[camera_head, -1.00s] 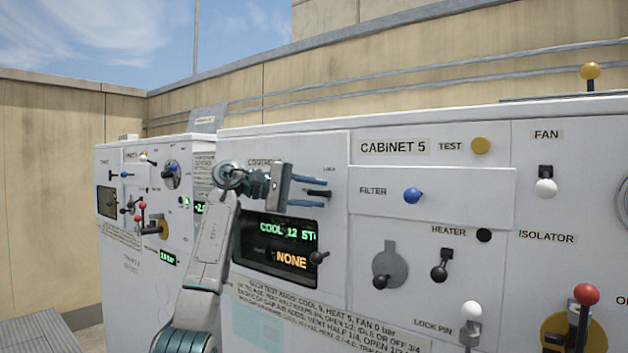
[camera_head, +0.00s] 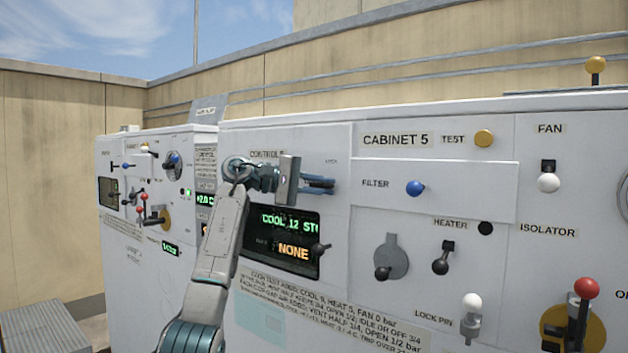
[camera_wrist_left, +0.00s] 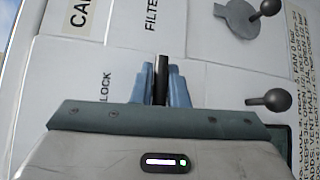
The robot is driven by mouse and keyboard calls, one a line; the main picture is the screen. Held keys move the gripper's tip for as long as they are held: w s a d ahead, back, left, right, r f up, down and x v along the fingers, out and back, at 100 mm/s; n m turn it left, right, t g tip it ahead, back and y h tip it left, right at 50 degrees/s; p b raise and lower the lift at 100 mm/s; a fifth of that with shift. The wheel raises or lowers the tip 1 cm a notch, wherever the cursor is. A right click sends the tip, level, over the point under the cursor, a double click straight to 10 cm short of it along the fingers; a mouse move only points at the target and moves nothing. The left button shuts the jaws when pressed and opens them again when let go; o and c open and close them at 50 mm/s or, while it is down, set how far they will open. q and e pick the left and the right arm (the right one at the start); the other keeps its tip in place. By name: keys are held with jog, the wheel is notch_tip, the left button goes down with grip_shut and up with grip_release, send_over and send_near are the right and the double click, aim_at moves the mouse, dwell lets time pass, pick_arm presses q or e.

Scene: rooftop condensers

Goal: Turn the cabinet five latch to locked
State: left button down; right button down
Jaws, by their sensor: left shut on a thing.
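The cabinet five latch is a slim black handle (camera_wrist_left: 161,75), seen in the left wrist view between my blue fingertips. My left gripper (camera_head: 322,184) is shut on it, with a finger on each side; the wrist view shows the gripper (camera_wrist_left: 162,86) too. In the head view the fingers cover the latch, on the control panel just below a small label (camera_head: 331,161). In the wrist view this label reads LOCK (camera_wrist_left: 105,88). How far the latch is turned is hard to tell. My right gripper is not in view.
Right of the latch are the blue FILTER knob (camera_head: 415,188), a black knob on a grey plate (camera_head: 392,255) and the HEATER lever (camera_head: 443,257). Below it are the lit display (camera_head: 275,246) and a small black knob (camera_head: 319,249). Another cabinet (camera_head: 122,250) stands at left.

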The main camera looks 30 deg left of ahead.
pick_arm(q)
jog(key=shift+f+n+h+b, duration=0.25)
jog(key=shift+n+h+b, duration=0.2)
jog(key=shift+b, duration=0.25)
jog(key=n+t+h+b, duration=0.2)
jog(key=n+t+b, duration=0.1)
jog(key=shift+f+b, duration=0.1)
jog(key=shift+b, duration=0.3)
jog(key=n+t+b, duration=0.2)
jog(key=n, duration=0.2)
jog(key=shift+t+h+b, duration=0.25)
jog(key=shift+t+b, duration=0.05)
jog(key=shift+b, duration=0.05)
jog(key=shift+n+t, duration=1)
jog(key=shift+n, duration=0.25)
jog(key=n+t, duration=0.1)
jog(key=n+t+y, duration=0.1)
jog(key=shift+r+n, duration=0.25)
jog(key=shift+n, duration=0.15)
jog(key=n+t+y+p, duration=0.2)
jog(key=n+y+p, duration=0.1)
jog(key=n, duration=0.1)
jog(key=n+t+y+p, duration=0.3)
jog(key=n+p, duration=0.1)
jog(key=shift+r+n, duration=0.2)
jog(key=shift+n, duration=0.1)
jog(key=shift+s+f+n+t+y+p, duration=0.15)
jog(key=shift+n+t+y+p, duration=0.25)
jog(key=shift+n+y+p, duration=0.6)
jog(key=shift+f, duration=0.1)
